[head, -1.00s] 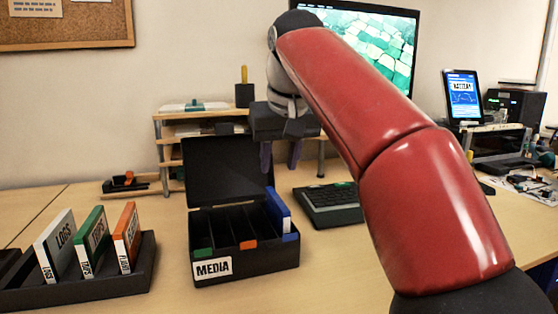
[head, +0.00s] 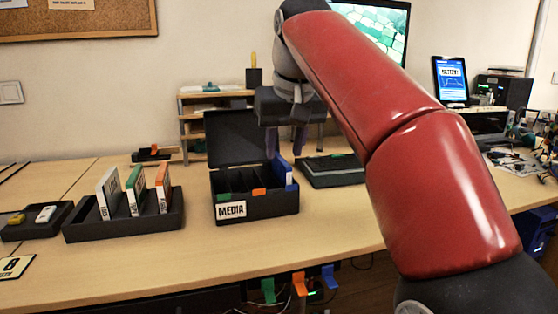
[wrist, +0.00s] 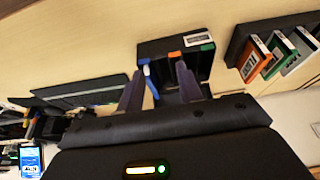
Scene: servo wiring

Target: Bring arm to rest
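My gripper (head: 285,148) hangs in the air in the head view, behind the right part of the black MEDIA box. In the wrist view, my gripper (wrist: 161,72) has its two fingers wide apart with nothing between them. The MEDIA box (head: 262,208) stands on the table with its lid raised at the back. It also shows beyond the fingers in the wrist view (wrist: 160,46). A blue case (head: 282,171) stands in its right-hand slot. The slots with green and orange tabs look empty. My red arm crosses the right half of the head view.
A black rack (head: 80,232) holds several labelled cases left of the box. A small tray (head: 20,232) lies farther left.

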